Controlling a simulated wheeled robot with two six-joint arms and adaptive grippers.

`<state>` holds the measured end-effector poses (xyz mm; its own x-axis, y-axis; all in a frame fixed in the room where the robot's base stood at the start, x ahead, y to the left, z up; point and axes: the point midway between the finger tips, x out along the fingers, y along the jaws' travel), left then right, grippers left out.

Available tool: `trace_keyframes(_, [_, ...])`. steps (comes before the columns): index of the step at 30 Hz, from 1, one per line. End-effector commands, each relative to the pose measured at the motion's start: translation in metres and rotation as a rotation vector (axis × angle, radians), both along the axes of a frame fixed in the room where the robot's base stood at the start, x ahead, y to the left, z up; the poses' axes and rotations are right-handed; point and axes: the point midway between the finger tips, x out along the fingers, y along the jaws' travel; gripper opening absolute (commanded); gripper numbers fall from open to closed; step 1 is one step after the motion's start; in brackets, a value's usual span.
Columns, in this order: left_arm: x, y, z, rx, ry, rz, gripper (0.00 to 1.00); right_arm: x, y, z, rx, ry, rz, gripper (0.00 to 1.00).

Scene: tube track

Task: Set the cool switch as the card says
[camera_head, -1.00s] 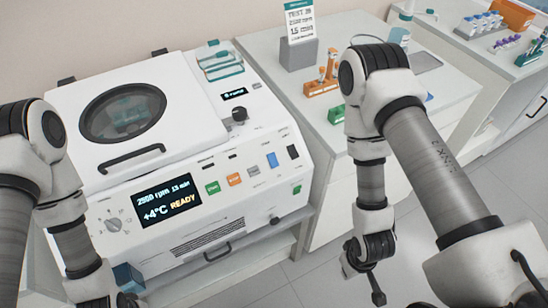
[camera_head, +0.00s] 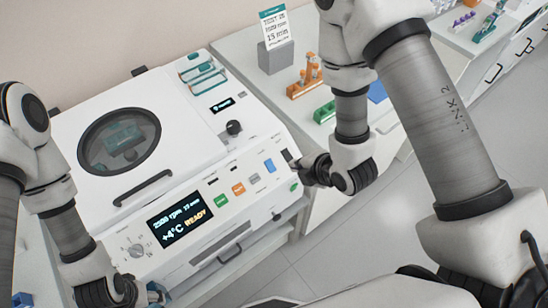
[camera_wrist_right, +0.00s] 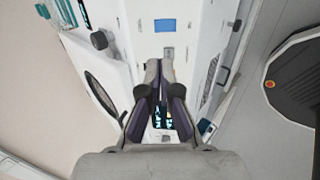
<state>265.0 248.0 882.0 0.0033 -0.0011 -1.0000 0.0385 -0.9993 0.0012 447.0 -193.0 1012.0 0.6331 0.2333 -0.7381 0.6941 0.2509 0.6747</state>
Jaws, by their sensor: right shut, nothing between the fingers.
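The white centrifuge's front panel has a green button (camera_head: 221,201), an orange button (camera_head: 238,189), a grey switch (camera_head: 254,180) and a blue switch (camera_head: 269,166). The labels are too small to read, so I cannot tell which is the cool switch. The screen (camera_head: 180,219) reads 2500 rpm, 15 min, +4°C, READY. The card (camera_head: 273,27) stands at the back; 15 min is legible, other lines are blurred. My right gripper (camera_head: 304,170) is shut and empty at the panel's right end. In the right wrist view, its fingertips (camera_wrist_right: 159,63) point toward the panel beside the blue switch (camera_wrist_right: 165,26).
My left gripper (camera_head: 150,292) is at the lower left, its fingers unclear. The centrifuge lid (camera_head: 120,141) is shut. A black knob (camera_head: 234,128) stands on the top. Orange (camera_head: 305,78) and green (camera_head: 325,112) racks stand on the bench behind.

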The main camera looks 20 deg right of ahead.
Motion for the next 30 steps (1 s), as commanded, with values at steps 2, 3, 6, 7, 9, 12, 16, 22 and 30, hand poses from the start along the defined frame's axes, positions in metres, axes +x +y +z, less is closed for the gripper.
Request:
trace_keyframes(2, [0.000,0.000,-0.001,0.000,0.000,0.000,0.62,0.000,0.000,-0.001,0.000,0.000,0.000,0.00])
trace_keyframes(3, [0.000,0.000,-0.001,0.000,0.000,0.000,0.62,0.000,0.000,-0.001,0.000,0.000,0.000,0.00])
trace_keyframes(6, [0.000,0.000,-0.003,0.000,-0.001,0.001,0.62,0.003,0.001,-0.005,0.000,0.001,0.000,0.00])
trace_keyframes(7, [0.000,0.000,-0.004,0.000,-0.001,0.001,0.62,0.004,0.002,-0.007,0.000,0.001,0.000,0.00])
trace_keyframes(9, [0.000,0.000,-0.008,0.000,-0.001,0.001,0.62,0.010,0.004,-0.015,0.000,0.000,0.000,0.00])
trace_keyframes(12, [0.000,0.000,-0.015,0.000,-0.001,0.001,0.62,0.021,0.008,-0.030,0.000,0.000,0.001,0.00])
trace_keyframes(16, [0.000,0.000,-0.025,0.000,-0.001,0.001,0.62,0.040,0.015,-0.052,0.000,0.000,0.001,0.00])
trace_keyframes(22, [0.001,0.000,-0.042,0.000,-0.001,0.001,0.62,0.067,0.025,-0.084,0.000,0.001,0.001,0.00])
trace_keyframes(30, [0.001,0.000,-0.051,0.000,-0.001,0.001,0.62,0.087,0.032,-0.105,0.001,0.002,-0.001,0.00])
